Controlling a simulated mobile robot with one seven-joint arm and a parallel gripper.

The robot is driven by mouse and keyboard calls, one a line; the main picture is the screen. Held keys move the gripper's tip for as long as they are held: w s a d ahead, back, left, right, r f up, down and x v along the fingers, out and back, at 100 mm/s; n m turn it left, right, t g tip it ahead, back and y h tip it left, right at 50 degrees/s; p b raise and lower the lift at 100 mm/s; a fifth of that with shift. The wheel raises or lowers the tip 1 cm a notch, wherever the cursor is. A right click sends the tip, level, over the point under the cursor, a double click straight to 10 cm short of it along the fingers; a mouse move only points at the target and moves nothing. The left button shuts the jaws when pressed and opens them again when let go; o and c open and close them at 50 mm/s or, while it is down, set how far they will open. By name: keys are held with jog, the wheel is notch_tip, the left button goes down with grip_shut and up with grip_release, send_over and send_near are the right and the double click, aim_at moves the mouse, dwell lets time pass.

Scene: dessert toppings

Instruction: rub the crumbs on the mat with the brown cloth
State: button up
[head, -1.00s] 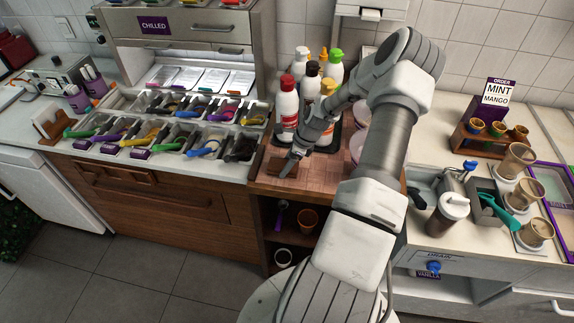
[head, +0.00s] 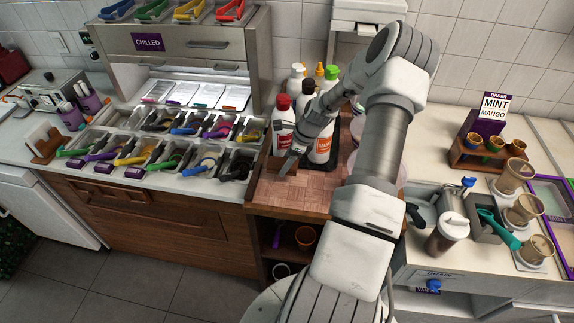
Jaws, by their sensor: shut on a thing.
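My gripper (head: 289,163) points down over the back left part of the reddish-brown mat (head: 298,193) on the middle counter. It is shut on a small dark brown cloth (head: 279,164), which is at the mat's surface by the fingertips. Whether the cloth presses flat on the mat is too small to tell. I cannot make out any crumbs at this size. My own arm covers the right part of the mat.
Sauce bottles (head: 320,143) on a dark tray stand right behind my gripper. Topping bins with coloured scoops (head: 165,147) lie to the left. A shaker cup (head: 447,232) and cups (head: 523,209) are on the right counter. The mat's front is clear.

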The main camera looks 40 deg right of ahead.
jog(key=shift+r+p, duration=0.8)
jog(key=shift+r, duration=0.95)
